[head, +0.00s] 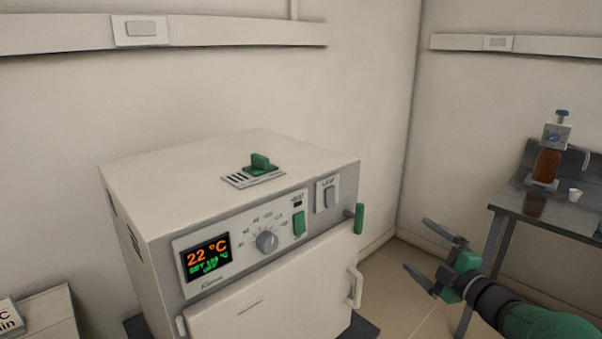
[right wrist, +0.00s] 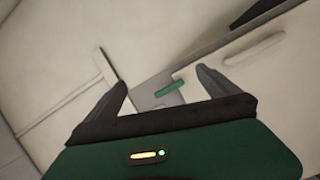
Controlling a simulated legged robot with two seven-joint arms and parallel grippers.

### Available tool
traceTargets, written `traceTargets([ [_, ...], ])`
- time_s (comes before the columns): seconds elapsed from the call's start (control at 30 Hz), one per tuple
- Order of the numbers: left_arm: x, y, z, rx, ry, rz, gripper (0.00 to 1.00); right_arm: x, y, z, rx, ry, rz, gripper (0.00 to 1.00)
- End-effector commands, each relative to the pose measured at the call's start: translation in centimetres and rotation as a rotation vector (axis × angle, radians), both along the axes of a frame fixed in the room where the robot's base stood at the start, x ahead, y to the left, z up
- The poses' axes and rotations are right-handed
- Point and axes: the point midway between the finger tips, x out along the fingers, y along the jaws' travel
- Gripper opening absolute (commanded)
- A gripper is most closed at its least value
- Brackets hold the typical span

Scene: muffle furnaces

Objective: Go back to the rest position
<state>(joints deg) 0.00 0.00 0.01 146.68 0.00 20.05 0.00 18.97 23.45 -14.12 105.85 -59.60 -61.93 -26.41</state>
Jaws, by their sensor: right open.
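My right gripper (head: 430,258) is at the lower right of the head view, its two dark fingers spread apart with nothing between them. It is to the right of the white muffle furnace (head: 240,195), apart from its door handle (head: 355,287). The furnace door (head: 270,295) looks closed. The display (head: 207,257) reads 22 °C. My left gripper is in neither view.
A metal table (head: 560,215) on the right holds a brown bottle with a dispenser (head: 547,165) and a small white cup (head: 575,195). A green side lever (head: 359,217) sticks out at the furnace's right edge. Floor shows between furnace and table.

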Motion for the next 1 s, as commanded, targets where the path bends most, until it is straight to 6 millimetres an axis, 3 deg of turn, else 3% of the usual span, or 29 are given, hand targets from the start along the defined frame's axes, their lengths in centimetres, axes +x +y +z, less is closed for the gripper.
traceTargets([
  [0.07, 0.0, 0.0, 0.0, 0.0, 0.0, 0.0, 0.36, -0.5, 0.9, -3.5, 0.22, 0.177, -0.208, 1.0],
  [0.1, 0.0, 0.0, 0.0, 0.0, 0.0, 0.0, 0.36, -1.7, 1.5, -6.3, 0.338, 0.292, -0.321, 1.0],
  [0.2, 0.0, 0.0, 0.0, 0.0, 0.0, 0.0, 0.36, -6.9, 3.7, -13.3, 0.567, 0.572, -0.554, 1.0],
  [0.3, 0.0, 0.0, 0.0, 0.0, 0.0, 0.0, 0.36, -12.6, 6.2, -18.4, 0.7, 0.789, -0.714, 1.0],
  [0.4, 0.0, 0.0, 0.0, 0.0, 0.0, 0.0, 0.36, -17.7, 8.6, -21.8, 0.778, 0.96, -0.834, 1.0],
  [0.6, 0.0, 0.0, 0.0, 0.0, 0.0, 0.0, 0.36, -26.8, 12.6, -25.6, 0.864, 1.224, -1.02, 1.0],
  [0.67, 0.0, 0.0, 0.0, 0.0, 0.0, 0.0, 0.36, -29.4, 13.7, -26.4, 0.878, 1.296, -1.072, 1.0],
  [0.7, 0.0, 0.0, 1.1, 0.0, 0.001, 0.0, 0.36, -30.6, 14.2, -25.5, 0.886, 1.329, -1.097, 1.0],
  [0.73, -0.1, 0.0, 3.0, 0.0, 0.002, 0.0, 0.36, -30.3, 14.0, -23.5, 0.887, 1.322, -1.093, 1.0],
  [1.0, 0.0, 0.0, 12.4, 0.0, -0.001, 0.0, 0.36, -30.1, 13.9, -14.2, 0.885, 1.318, -1.09, 1.0],
])
